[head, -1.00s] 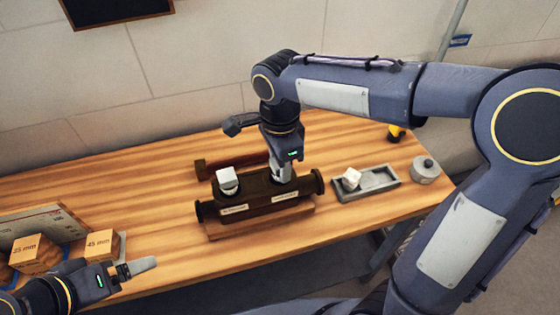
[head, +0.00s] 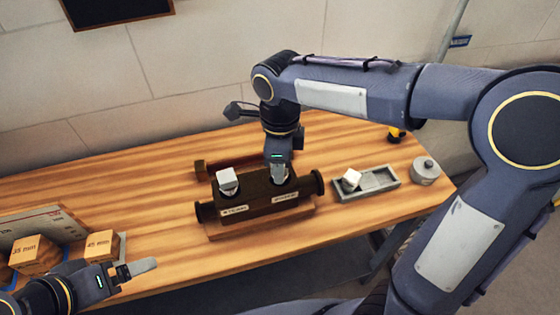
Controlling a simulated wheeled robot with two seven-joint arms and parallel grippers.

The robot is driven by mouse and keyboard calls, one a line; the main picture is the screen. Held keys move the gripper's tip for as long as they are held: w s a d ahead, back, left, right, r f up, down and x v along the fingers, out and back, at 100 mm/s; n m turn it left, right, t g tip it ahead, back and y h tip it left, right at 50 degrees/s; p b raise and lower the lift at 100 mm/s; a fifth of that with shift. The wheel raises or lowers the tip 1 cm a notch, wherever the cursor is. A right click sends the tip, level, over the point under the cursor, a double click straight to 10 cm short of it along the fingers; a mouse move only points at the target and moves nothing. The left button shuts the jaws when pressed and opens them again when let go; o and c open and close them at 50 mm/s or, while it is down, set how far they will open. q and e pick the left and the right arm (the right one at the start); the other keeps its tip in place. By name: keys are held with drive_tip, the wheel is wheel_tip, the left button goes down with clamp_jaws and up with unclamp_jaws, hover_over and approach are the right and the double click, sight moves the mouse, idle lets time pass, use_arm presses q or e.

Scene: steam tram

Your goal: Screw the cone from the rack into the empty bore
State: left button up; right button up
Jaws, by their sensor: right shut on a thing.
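A dark brown block (head: 245,200) with two labelled bores stands on a wooden base on the bench. A piece with a white square head (head: 228,178) sits in its left bore. My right gripper (head: 279,176) points straight down at the right bore and is shut on the cone, which is mostly hidden by the fingers and the bore's rim. How deep the cone sits cannot be told. The grey rack (head: 338,195) lies to the right, with one white-headed piece (head: 351,177) in its left part and its right part bare. My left gripper (head: 143,266) is at the lower left, away from the block; its jaw gap is not clear.
A dark red bar (head: 205,168) lies behind the block. A grey round weight (head: 425,171) stands right of the rack, with a small yellow object (head: 396,134) behind. Wooden blocks marked 35 mm (head: 36,254) and 45 mm (head: 102,245) stand at left.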

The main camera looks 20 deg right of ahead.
drive_tip(key=shift+m, duration=0.8)
drive_tip(key=o, duration=1.9)
drive_tip(key=shift+r, duration=0.2)
drive_tip(key=shift+r+p, duration=1.05)
drive_tip(key=shift+p, duration=0.05)
drive_tip(key=shift+r+p, duration=2.2)
drive_tip(key=shift+r, duration=0.35)
drive_tip(key=shift+s+d, duration=0.1)
